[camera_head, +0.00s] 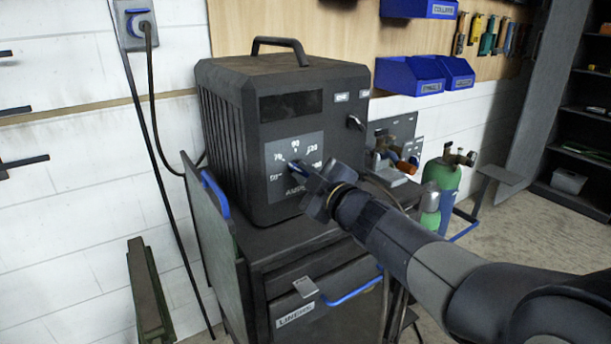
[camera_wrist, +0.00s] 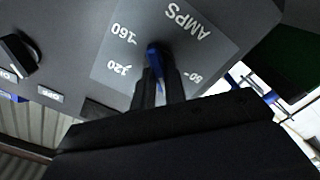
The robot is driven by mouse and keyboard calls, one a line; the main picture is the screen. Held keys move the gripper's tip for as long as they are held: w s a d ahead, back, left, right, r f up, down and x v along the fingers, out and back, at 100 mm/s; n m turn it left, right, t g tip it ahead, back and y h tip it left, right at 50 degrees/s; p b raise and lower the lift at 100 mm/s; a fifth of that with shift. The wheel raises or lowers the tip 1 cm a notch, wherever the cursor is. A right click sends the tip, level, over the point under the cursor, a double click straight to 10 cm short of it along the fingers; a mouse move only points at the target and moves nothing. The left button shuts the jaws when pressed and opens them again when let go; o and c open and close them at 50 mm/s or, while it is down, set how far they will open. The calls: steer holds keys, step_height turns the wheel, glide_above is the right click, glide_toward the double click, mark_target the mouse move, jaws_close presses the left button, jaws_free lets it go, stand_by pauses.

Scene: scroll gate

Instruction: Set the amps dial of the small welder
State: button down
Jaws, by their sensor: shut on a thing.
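The small welder (camera_head: 222,110) is a dark box with a vented side and a carry handle, standing on a dark cart. Its grey amps panel (camera_head: 280,182) faces me, with numbers around the dial. My gripper (camera_head: 302,170) reaches the panel from the right and is shut on the blue amps dial (camera_head: 293,164). In the wrist view, the two dark fingers (camera_wrist: 157,78) lie on either side of the blue dial (camera_wrist: 153,55). The labels 160, 120, 50 and AMPS show there. The fingers cover much of the dial, so I cannot tell its setting.
A black switch knob (camera_head: 355,122) sits at the panel's upper right and also shows in the wrist view (camera_wrist: 17,55). The cart (camera_head: 262,262) has drawers and a blue handle. A green gas cylinder (camera_head: 442,176) stands right of it. Blue bins (camera_head: 410,75) hang behind.

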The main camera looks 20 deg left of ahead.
steer(key=c, duration=1.5)
jaws_free()
steer(key=shift+o, duration=0.2)
steer(key=v, duration=1)
steer(key=shift+s+d+p, duration=0.2)
steer(key=shift+d+p, duration=0.1)
steer(key=x, duration=1.1)
steer(key=shift+s+b, duration=0.1)
steer(key=shift+b, duration=0.2)
steer(key=shift+d, duration=0.1)
steer(key=shift+s+d, duration=0.1)
